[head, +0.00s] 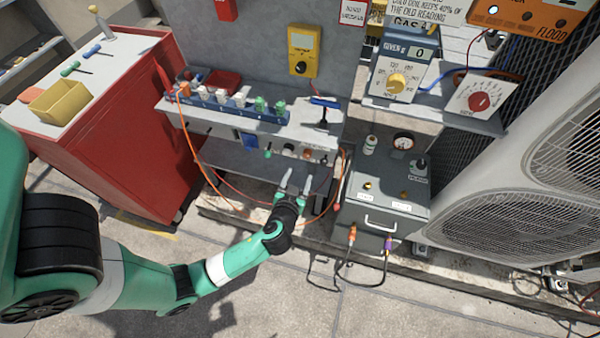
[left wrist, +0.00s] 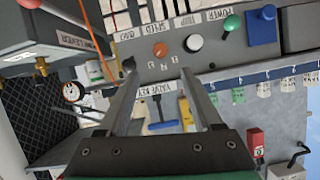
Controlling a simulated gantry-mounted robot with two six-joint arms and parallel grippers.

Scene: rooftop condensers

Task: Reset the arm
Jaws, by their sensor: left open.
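My left arm is green and reaches in from the left in the head view. Its left gripper (head: 297,181) is open and empty, its two grey fingers pointing at the lower front of the grey bench panel. In the left wrist view the open fingers (left wrist: 168,88) frame a panel with an orange knob (left wrist: 160,50), a white-topped knob (left wrist: 193,43), a green button (left wrist: 232,22) and a blue block (left wrist: 261,24). A blue-handled valve key (left wrist: 163,126) shows between the fingers. I cannot tell any contact with the panel. My right gripper is not in view.
A red cabinet (head: 135,130) stands at the left with a yellow bin (head: 60,102) on top. A grey unit with a handle (head: 380,221) and hoses stands right of the gripper. Large condenser fans (head: 510,222) fill the right. Orange hoses hang near the bench.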

